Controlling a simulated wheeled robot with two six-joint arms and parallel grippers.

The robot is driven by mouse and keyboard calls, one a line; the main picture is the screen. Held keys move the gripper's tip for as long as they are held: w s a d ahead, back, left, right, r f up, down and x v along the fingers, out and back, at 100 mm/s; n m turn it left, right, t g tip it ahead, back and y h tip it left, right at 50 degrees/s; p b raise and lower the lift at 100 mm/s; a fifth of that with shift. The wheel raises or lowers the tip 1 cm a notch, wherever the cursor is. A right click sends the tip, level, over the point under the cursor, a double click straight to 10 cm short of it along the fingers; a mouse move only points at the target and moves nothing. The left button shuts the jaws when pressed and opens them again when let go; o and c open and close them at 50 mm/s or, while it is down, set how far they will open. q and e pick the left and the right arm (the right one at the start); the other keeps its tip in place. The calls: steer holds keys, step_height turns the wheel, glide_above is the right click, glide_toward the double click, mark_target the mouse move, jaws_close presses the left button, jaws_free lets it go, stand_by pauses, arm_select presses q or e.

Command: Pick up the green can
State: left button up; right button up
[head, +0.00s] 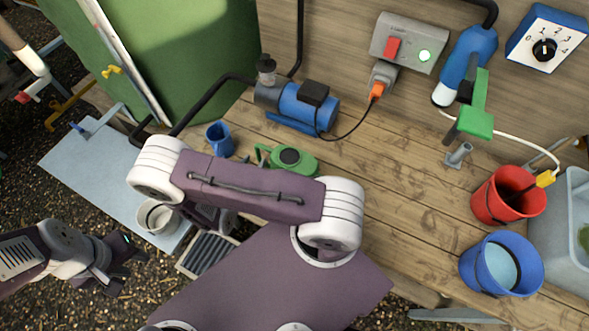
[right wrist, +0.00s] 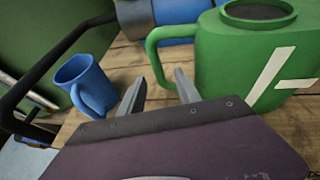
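The green can (head: 290,160) stands on the wooden bench, partly behind my right arm in the head view. In the right wrist view the can (right wrist: 245,55) fills the upper right, with a dark round top opening, a pale mark and a looped handle on its left. My right gripper (right wrist: 160,92) is open, its two fingers apart and pointing toward the handle. The handle shows just beyond and between the fingertips; I cannot tell if they touch. My left gripper (head: 122,265) is open and empty, at the lower left.
A blue mug (head: 219,139) stands left of the can, also in the right wrist view (right wrist: 86,84). A blue pump (head: 302,107) with a black cable is behind the can. Red (head: 492,205) and blue (head: 480,272) buckets stand at the right. The bench middle is clear.

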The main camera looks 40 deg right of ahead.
mark_target(259, 158)
steer(key=x, duration=0.4)
steer(key=shift+w+d+p, duration=0.25)
steer(key=shift+p, duration=0.15)
steer(key=shift+a, duration=0.1)
jaws_close()
steer(key=shift+s, duration=0.1)
stand_by(0.8)
